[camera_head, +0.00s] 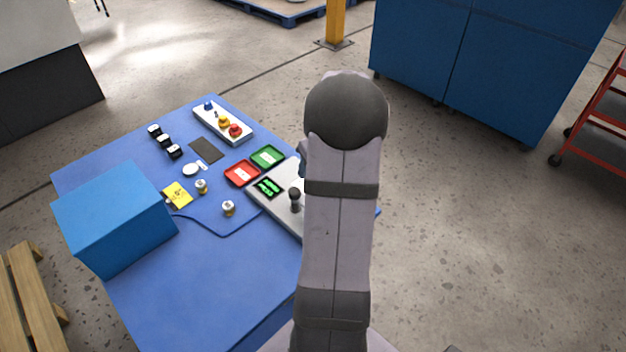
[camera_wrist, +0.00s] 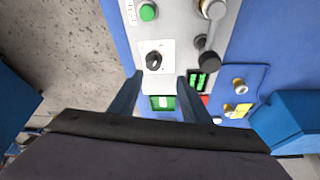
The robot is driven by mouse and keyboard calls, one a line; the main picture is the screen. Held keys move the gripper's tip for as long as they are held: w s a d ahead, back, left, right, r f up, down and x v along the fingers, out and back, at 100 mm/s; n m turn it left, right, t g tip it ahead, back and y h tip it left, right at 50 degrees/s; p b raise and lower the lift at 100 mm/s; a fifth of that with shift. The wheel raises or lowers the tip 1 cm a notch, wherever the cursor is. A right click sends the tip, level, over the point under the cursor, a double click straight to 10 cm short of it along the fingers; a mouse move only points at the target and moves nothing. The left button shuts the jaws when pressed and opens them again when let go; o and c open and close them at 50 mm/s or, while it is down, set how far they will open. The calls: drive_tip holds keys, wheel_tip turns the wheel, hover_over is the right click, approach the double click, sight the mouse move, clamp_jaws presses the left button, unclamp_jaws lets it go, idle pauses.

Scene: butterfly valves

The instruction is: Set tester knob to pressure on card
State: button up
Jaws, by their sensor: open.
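The tester is a grey panel (camera_head: 262,199) on the blue table, partly behind my arm in the head view. In the wrist view its black knob (camera_wrist: 154,61) sits on a white dial plate (camera_wrist: 168,50). My gripper (camera_wrist: 160,78) is open and empty, its fingers pointing toward the knob from either side and just short of it in the picture. Its height above the knob is unclear. The yellow card (camera_head: 177,195) lies beside the blue box; its writing is too small to read. It also shows in the wrist view (camera_wrist: 243,110). The head view hides the knob.
A lever with a black ball (camera_wrist: 209,62), a green button (camera_wrist: 148,12) and a green-lit display (camera_wrist: 197,82) are near the knob. Red (camera_head: 242,173) and green trays (camera_head: 268,157), brass fittings (camera_head: 228,208) and a blue box (camera_head: 115,216) stand on the table.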

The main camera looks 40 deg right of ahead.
drive_tip(key=shift+s+d+f, duration=0.15)
drive_tip(key=shift+s+d, duration=0.15)
drive_tip(key=shift+d, duration=0.4)
drive_tip(key=shift+p+x, duration=1.1)
drive_tip(key=shift+x, duration=2.55)
drive_tip(key=c, duration=1)
